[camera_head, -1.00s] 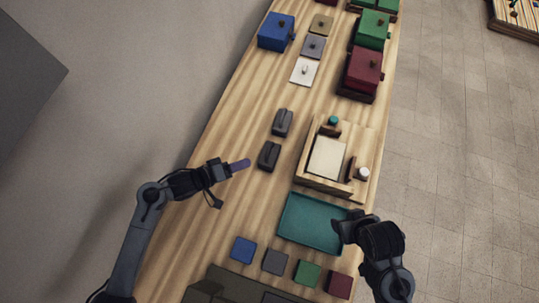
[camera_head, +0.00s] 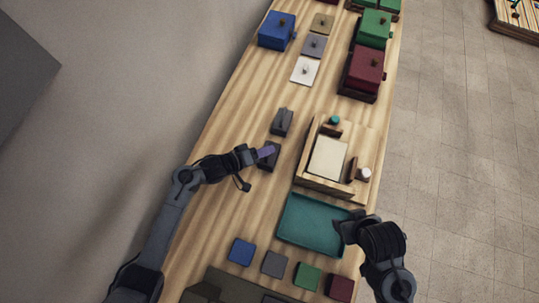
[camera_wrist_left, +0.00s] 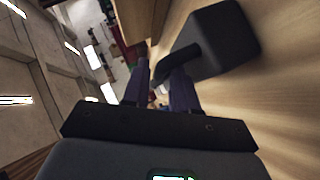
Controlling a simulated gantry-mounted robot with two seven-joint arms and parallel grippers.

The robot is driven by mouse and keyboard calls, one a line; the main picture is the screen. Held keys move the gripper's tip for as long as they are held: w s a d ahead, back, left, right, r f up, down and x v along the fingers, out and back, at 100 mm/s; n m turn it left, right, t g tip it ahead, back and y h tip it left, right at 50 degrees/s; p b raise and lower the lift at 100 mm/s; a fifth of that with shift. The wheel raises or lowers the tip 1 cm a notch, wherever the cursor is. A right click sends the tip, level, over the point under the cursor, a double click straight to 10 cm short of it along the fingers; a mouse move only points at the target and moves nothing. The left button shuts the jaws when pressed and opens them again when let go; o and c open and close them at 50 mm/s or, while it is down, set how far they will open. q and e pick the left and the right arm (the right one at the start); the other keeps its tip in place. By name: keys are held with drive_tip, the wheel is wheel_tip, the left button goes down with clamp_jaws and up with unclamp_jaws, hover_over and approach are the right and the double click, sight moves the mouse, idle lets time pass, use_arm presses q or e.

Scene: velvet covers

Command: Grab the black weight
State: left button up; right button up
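Two dark weights with handles on top stand on the wooden table. The nearer weight (camera_head: 272,161) is partly covered by my left gripper (camera_head: 266,151) in the head view; the farther weight (camera_head: 282,123) stands just beyond it. In the left wrist view the dark weight (camera_wrist_left: 228,40) lies upper right, its handle reaching toward the space between the purple fingers (camera_wrist_left: 161,75). These fingers are apart. I cannot tell whether either touches the handle. My right gripper (camera_head: 345,230) is over the right edge of the teal tray; its finger opening is unclear.
The teal tray (camera_head: 300,235) and a wooden stand with a pale panel (camera_head: 327,158) are to the right. Blue (camera_head: 241,251), grey (camera_head: 274,262), green (camera_head: 307,274) and dark red (camera_head: 340,287) squares lie near. Coloured boxes stand at the far end.

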use_arm(q)
drive_tip(key=shift+w+d+f, duration=0.1)
drive_tip(key=shift+d+f, duration=0.05)
drive_tip(key=shift+d, duration=0.1)
clamp_jaws()
idle(1.3)
drive_tip(key=shift+r, duration=0.3)
